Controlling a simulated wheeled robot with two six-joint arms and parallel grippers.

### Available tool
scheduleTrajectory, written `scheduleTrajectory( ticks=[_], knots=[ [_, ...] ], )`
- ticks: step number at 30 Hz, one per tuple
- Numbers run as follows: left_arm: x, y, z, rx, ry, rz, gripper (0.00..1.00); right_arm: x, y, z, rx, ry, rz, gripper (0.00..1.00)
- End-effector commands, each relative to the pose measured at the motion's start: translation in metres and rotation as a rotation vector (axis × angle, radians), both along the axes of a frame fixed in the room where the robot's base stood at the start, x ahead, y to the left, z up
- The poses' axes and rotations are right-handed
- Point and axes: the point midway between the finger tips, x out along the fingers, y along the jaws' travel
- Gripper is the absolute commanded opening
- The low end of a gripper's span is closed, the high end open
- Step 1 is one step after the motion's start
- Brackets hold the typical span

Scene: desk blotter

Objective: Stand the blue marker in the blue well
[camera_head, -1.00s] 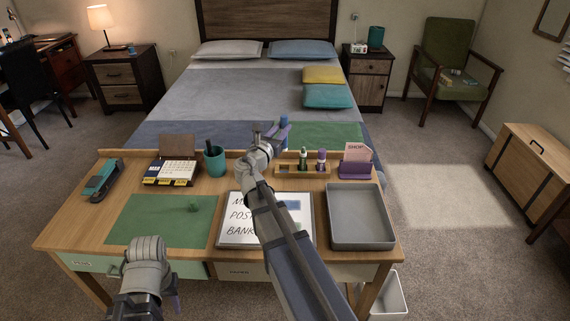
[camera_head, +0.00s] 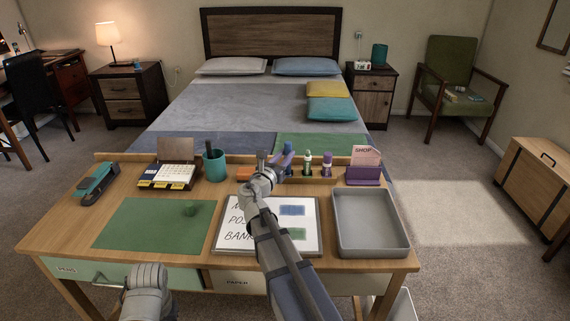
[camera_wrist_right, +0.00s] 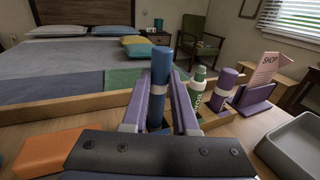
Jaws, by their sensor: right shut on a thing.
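The blue marker (camera_wrist_right: 160,77) stands upright between the two purple fingers of my right gripper (camera_wrist_right: 158,112), which is shut on it. In the head view the marker (camera_head: 288,147) is at the left part of the wooden marker rack (camera_head: 327,180), at the desk's back. Its lower end and the well under it are hidden by my gripper, so I cannot tell whether it is seated. A green marker (camera_head: 307,163) and a purple marker (camera_head: 327,164) stand in the rack to its right. Of my left arm only the wrist shows, at the bottom left.
An orange block (camera_wrist_right: 46,150) lies left of the gripper. A purple card holder (camera_head: 363,176) and grey tray (camera_head: 370,245) are on the right. A teal pen cup (camera_head: 215,166), calendar (camera_head: 172,178), stapler (camera_head: 96,184) and green blotter (camera_head: 150,226) are on the left. A whiteboard (camera_head: 240,245) lies in front.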

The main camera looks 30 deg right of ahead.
Motion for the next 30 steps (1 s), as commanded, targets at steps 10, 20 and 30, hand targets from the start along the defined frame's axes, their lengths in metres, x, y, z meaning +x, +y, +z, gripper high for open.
scheduleTrajectory(
  ticks=[10, 20, 30],
  knots=[
    [0.0, 0.0, -0.0042, 0.0, 0.0, 0.0, 0.41, 0.0, 0.0, -0.0042, 0.0, 0.0, 0.0, 0.0],
    [0.0, 0.0, -0.0047, 0.0, 0.0, 0.0, 0.41, 0.0001, 0.0001, -0.0048, 0.0, 0.0, 0.0, 0.57],
    [0.0, 0.0, -0.0002, 0.0, 0.0, 0.0, 0.41, -0.0003, 0.0004, -0.0003, 0.0, 0.0, 0.0, 0.59]
  ],
)
